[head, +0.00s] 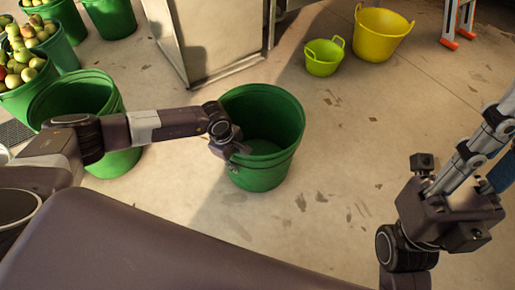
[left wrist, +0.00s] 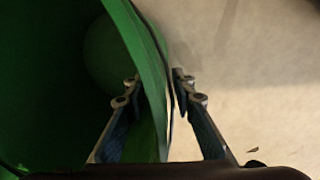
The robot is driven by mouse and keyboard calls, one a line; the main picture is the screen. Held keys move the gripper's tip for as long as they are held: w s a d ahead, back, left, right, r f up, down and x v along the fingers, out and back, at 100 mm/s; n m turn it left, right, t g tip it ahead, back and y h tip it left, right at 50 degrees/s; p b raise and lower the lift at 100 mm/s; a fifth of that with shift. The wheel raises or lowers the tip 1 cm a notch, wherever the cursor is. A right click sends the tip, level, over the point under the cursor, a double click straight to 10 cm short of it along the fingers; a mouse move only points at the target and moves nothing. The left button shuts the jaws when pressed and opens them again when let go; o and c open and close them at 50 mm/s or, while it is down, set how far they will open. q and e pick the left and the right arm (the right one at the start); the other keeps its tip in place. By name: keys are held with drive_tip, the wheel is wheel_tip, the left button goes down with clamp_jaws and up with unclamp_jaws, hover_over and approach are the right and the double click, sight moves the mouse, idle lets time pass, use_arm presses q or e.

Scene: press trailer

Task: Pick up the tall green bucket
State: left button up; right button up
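The tall green bucket (head: 262,115) stands upright and empty on the floor in the middle of the head view. My left gripper (head: 236,150) is at its near left rim. In the left wrist view the bucket wall (left wrist: 152,85) runs between the two fingers (left wrist: 156,84), one inside the bucket and one outside. Narrow gaps seem to show beside the wall, so the gripper looks open around it. My right gripper (head: 488,145) is raised at the right edge of the head view, away from the bucket. Its fingertips are cut off by the frame.
Another green bucket (head: 75,95) stands to the left, partly behind my left arm. Fruit-filled green buckets (head: 62,48) stand further left. A metal panel (head: 205,40) is behind. A small lime tub (head: 323,62) and a yellow tub (head: 380,35) stand back right. Floor right of the bucket is clear.

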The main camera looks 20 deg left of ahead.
use_arm(q)
drive_tip(key=shift+r, duration=0.1)
drive_tip(key=shift+c, duration=0.5)
clamp_jaws()
drive_tip(key=shift+w+r, duration=0.1)
drive_tip(key=shift+w, duration=0.05)
drive_tip(key=shift+r, duration=0.1)
